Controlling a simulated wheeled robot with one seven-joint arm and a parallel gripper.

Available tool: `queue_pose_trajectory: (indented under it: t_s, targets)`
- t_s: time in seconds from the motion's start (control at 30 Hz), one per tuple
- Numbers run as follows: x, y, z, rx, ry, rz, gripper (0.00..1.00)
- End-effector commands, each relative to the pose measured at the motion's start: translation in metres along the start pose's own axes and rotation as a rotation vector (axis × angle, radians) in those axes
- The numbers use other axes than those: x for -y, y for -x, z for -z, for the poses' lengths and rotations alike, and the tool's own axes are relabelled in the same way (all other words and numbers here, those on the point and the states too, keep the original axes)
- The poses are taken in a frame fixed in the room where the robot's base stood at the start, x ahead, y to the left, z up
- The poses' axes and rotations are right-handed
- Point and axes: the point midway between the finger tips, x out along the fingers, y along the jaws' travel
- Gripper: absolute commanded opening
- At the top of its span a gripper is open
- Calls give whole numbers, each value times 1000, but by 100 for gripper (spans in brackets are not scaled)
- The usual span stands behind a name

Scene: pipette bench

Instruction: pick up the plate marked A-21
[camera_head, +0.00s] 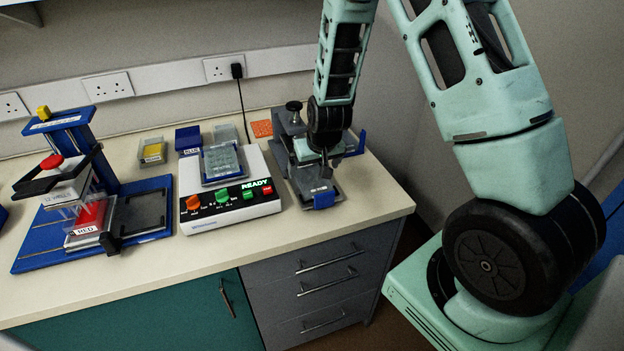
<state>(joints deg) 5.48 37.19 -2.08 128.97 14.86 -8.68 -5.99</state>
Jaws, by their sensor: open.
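A clear well plate (221,161) lies on top of the white instrument (205,221), whose front panel reads READY. I cannot read a mark A-21 on it or on any other plate. My gripper (326,172) points down over the grey device (290,170) at the right end of the bench. Its fingers are small and dark here, and I see nothing held in them. It is to the right of the clear plate and apart from it. My gripper and wrist hide part of the grey device.
A blue stand (75,127) with a red-labelled box (92,219) is at the left. A yellow box (152,152), a blue box (188,139) and an orange rack (262,128) line the back. The bench front (150,258) is clear.

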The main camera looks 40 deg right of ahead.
Motion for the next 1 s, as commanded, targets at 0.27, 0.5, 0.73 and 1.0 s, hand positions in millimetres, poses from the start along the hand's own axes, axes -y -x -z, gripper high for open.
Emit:
queue_pose_trajectory:
  t_s: [0.27, 0.5, 0.73, 1.0]
  targets:
    - [-4, -26, -1, 4, -1, -1, 100]
    - [-4, -48, -1, 1, -1, 0, 100]
    - [-3, -51, -1, 0, 0, 0, 100]
    - [-3, -51, -1, 0, 0, 0, 55]
